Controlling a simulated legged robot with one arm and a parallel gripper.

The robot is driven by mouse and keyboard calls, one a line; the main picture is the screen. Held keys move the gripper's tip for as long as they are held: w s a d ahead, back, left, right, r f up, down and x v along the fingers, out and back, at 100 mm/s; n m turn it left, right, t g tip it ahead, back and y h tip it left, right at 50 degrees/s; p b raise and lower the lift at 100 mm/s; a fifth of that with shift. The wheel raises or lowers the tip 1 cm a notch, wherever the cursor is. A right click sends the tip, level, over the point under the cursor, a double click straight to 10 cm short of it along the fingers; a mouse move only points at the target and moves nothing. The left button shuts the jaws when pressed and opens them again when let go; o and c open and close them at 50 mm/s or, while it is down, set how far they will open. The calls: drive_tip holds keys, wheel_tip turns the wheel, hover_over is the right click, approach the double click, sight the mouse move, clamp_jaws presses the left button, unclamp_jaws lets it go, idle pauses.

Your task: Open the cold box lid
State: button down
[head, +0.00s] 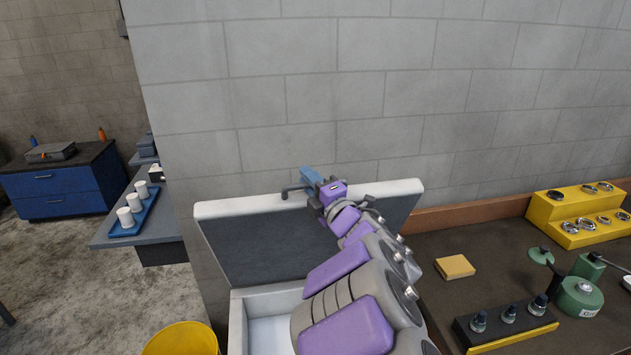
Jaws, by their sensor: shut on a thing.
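The cold box lid (255,245) stands raised behind the box, steeply tilted, with its dark grey inner side facing me and a pale rim around it. The white cold box (238,325) below is open, and part of its pale inside shows. My gripper (307,181) is at the lid's top edge, shut on the dark lid handle (290,190). My purple and grey arm reaches over the box and hides the right part of the lid and box. The fingertips are small in view.
A yellow bucket (180,340) stands left of the box. At right, a dark workbench (415,252) holds a yellow block (455,267), a yellow stepped stand with rings (580,210), a black-and-yellow holder (505,328) and a green device (580,297). A block wall rises close behind the lid.

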drive_tip(key=shift+s+a+f, duration=0.2)
drive_tip(key=shift+s+a, duration=0.15)
drive_tip(key=c, duration=1.4)
unclamp_jaws()
drive_tip(key=shift+a+y, duration=0.2)
drive_tip(key=shift+y, duration=0.1)
drive_tip(key=shift+w+a, duration=0.1)
drive_tip(key=shift+a, duration=0.45)
drive_tip(key=shift+d, duration=1.25)
drive_tip(key=shift+a, duration=0.7)
drive_tip(key=shift+d, duration=0.2)
